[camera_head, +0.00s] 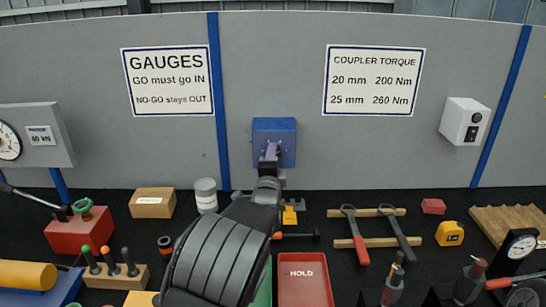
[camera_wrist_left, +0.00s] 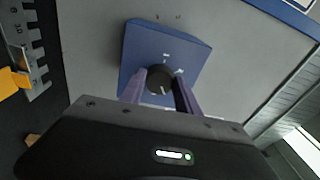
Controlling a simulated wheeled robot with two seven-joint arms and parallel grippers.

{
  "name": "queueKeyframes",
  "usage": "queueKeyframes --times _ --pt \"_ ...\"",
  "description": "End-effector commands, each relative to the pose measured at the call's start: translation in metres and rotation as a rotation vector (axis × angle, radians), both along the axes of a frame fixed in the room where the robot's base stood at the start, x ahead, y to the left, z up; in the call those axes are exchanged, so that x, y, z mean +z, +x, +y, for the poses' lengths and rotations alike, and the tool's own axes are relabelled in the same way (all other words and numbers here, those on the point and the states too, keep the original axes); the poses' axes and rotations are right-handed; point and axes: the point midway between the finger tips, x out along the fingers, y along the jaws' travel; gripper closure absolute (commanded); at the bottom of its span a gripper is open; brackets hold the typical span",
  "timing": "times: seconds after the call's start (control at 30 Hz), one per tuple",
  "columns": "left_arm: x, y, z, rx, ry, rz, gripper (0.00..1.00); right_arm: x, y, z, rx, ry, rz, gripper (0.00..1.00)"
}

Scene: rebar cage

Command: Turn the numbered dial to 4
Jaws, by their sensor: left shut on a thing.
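The numbered dial is a black round knob (camera_wrist_left: 160,80) with a white pointer line, on the front of a blue box (camera_head: 275,132). The blue box also shows in the left wrist view (camera_wrist_left: 140,45), with small white marks around the knob, too small to read. My left gripper (camera_head: 270,154) reaches up to the front of the box. In the left wrist view its two purple fingers (camera_wrist_left: 160,88) stand on either side of the knob and are shut on it. In the head view the gripper and arm hide the knob. My right gripper is not in view.
The box is on a grey panel wall between two signs.

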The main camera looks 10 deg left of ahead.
Motion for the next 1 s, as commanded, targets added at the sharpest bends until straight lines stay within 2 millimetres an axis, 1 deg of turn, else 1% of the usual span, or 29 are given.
queueKeyframes --times 0.4,0.6,0.8,1.0 --pt "0.0007 -0.0001 -0.0007 -0.002 0.380 0.097 1.00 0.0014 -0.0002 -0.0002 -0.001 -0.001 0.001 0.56" --pt "0.0011 -0.0002 -0.0008 -0.002 0.521 0.134 1.00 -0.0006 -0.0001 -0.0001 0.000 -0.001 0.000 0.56" --pt "0.0016 -0.0001 0.0000 0.000 0.606 0.155 1.00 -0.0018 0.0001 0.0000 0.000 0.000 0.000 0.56" --pt "0.0020 -0.0002 -0.0002 -0.001 0.639 0.166 1.00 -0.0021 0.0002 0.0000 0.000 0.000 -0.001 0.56"
